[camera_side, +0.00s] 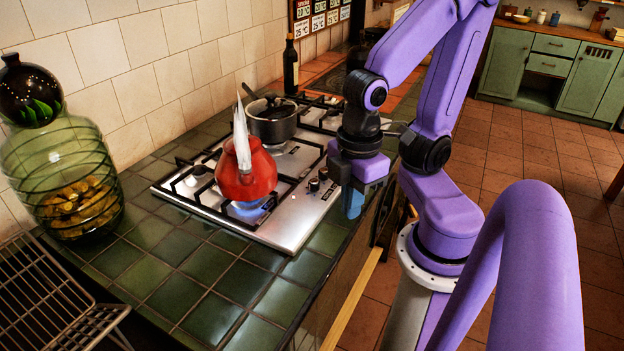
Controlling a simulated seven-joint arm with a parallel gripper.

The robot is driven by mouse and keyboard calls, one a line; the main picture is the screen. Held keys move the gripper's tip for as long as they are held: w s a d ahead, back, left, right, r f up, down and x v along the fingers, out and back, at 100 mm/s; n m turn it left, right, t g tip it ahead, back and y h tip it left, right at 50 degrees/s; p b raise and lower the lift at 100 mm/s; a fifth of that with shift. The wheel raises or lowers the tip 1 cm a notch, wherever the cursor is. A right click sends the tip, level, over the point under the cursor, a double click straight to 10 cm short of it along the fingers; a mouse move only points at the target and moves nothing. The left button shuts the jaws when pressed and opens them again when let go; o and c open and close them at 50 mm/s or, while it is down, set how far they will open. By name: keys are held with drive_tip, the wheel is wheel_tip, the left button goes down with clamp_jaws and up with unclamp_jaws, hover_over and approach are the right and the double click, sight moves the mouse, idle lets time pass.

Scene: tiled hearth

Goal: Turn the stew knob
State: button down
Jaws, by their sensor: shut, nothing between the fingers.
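The steel stove (292,222) is set in the green tiled counter, with a few small dark knobs (318,182) along its right edge. A red kettle (246,170) stands on the near burner over a blue flame, with white steam rising. A dark pot (272,122) with a spoon or ladle in it sits on a burner farther back. My gripper (353,205) is shut and empty, pointing down at the stove's right edge, just right of the visible knobs. Any knob behind the gripper is hidden, and I cannot tell if the fingers touch one.
A large green glass jar (75,180) stands at the left, with a wire rack (50,300) in front of it. A dark bottle (290,65) is at the back by the tiled wall. The counter's front tiles (200,285) are clear. Green cabinets (550,65) are far right.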

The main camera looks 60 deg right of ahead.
drive_tip(key=c, duration=1.1)
unclamp_jaws()
drive_tip(key=shift+w, duration=0.2)
drive_tip(key=o, duration=0.4)
drive_tip(key=shift+h, duration=0.7)
drive_tip(key=w, duration=0.5)
drive_tip(key=w+d, duration=0.1)
drive_tip(key=w, duration=0.1)
drive_tip(key=shift+w, duration=0.4)
drive_tip(key=shift+c, duration=0.2)
drive_tip(key=w+d+h, duration=0.1)
drive_tip(key=w+d, duration=0.2)
drive_tip(key=w, duration=0.4)
drive_tip(key=m+g+h, duration=0.1)
drive_tip(key=g+h, duration=0.1)
drive_tip(key=g, duration=0.1)
approach(313, 181)
drive_tip(key=x, duration=0.9)
drive_tip(key=shift+d+f, duration=0.1)
drive_tip(key=shift+f, duration=0.05)
drive_tip(key=c, duration=1)
